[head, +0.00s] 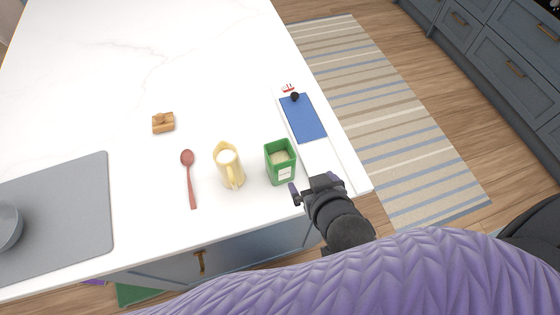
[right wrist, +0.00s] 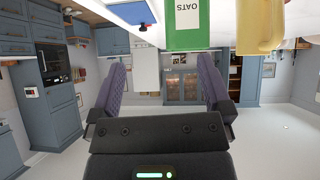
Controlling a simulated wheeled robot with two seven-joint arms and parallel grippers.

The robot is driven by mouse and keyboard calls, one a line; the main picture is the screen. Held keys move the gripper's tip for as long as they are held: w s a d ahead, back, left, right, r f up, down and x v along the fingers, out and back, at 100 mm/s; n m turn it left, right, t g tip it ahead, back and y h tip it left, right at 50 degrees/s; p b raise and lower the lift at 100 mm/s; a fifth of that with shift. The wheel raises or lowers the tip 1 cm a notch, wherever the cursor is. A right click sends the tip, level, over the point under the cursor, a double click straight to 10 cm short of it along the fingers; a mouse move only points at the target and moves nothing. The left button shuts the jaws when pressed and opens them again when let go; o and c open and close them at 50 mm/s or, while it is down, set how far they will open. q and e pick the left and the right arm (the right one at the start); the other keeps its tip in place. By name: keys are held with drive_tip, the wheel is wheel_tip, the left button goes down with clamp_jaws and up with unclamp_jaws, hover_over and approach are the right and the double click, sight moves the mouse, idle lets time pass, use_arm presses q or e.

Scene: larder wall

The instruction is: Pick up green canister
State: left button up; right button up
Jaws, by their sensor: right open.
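The green canister (head: 280,163) is a square, open-topped box with pale contents and a white label. It stands upright near the front right of the white counter. In the right wrist view the canister (right wrist: 187,28) is at the top, upside down, with its label reading OATS. My right gripper (head: 315,187) is just to the lower right of the canister in the head view, apart from it. In the right wrist view the two fingers (right wrist: 163,75) are spread with nothing between them. My left gripper is not in view.
A pale yellow pitcher (head: 230,170) stands close left of the canister. A red-brown spoon (head: 189,178), a small wooden object (head: 163,123) and a grey mat (head: 80,205) lie further left. A blue panel (head: 303,118) lies behind right, by the counter's right edge. The back counter is clear.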

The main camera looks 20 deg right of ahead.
sight(276, 146)
drive_tip(key=w+a+f+t, duration=0.1)
drive_tip(key=w, duration=0.2)
drive_tip(key=w+a+f+t+y+b, duration=0.1)
drive_tip(key=w, duration=0.2)
drive_tip(key=w+a+f+t+b, duration=0.1)
drive_tip(key=w, duration=0.3)
drive_tip(key=shift+a+f+y, duration=0.25)
drive_tip(key=shift+y, duration=0.05)
drive_tip(key=shift+w+f, duration=0.1)
drive_tip(key=shift+w, duration=0.2)
clamp_jaws()
